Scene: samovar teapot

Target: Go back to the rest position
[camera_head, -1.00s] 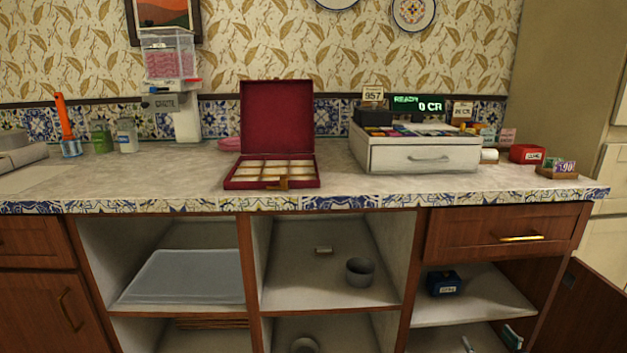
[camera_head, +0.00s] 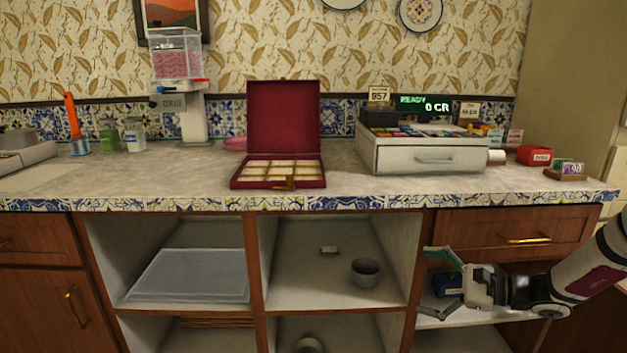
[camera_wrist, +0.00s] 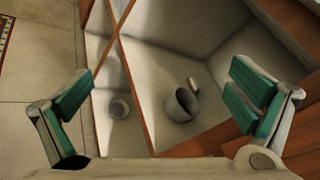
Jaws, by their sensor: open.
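My gripper (camera_head: 440,278) is at the lower right in the head view, in front of the open right-hand shelf, with its fingers pointing left. In the wrist view its two green-padded fingers (camera_wrist: 160,108) are spread wide with nothing between them. Beyond them, the wrist view shows the open middle shelf with a grey cup (camera_wrist: 182,105) and a small light block (camera_wrist: 192,84). My gripper partly covers a small blue box (camera_head: 449,285) on the right-hand shelf.
The counter (camera_head: 340,193) above holds an open red box (camera_head: 277,170), a cash register (camera_head: 425,152) and a dispenser (camera_head: 180,95). A drawer (camera_head: 510,232) with a brass handle is just above my gripper. A grey tray (camera_head: 190,275) lies in the left shelf.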

